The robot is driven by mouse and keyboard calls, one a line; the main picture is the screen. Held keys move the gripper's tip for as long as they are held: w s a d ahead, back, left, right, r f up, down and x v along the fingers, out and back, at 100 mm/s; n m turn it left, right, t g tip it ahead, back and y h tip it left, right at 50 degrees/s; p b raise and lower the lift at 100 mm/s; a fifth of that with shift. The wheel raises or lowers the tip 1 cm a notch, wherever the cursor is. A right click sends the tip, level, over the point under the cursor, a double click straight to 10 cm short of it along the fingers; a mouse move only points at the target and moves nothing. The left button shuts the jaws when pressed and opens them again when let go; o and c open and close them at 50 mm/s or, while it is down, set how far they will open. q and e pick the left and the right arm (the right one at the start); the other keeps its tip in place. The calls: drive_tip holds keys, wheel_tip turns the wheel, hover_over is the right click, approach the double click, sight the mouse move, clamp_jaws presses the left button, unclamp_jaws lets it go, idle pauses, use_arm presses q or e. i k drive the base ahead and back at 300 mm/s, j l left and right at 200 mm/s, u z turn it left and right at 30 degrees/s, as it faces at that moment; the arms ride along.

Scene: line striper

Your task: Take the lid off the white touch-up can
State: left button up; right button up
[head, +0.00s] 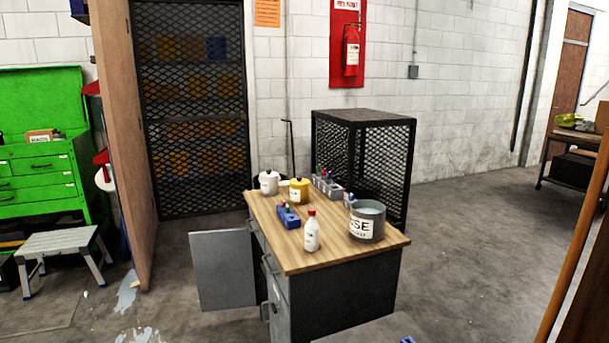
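A small white can (269,183) stands upright at the far left corner of the wooden-topped desk (335,248). It has a dark mark on its side and what looks like a lid with a small knob on top. A yellow can (299,190) of similar shape stands just to its right. The lid appears to sit on the white can, but it is small at this distance. Neither of my grippers shows in the head view.
On the desk stand a white bottle with a red cap (311,232), a grey labelled tub (367,221), a blue holder (289,216) and a grey holder (326,186). A cabinet door (222,270) hangs open at the desk's left. Floor to the right is clear.

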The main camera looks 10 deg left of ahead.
sight(269, 173)
drive_tip(key=i+j+z, duration=0.15)
drive_tip(key=j, duration=0.2)
drive_tip(key=i+j+z, duration=0.35)
drive_tip(key=j, duration=0.4)
drive_tip(key=i+j+z, duration=0.15)
drive_tip(key=j, duration=0.25)
drive_tip(key=i, duration=0.1)
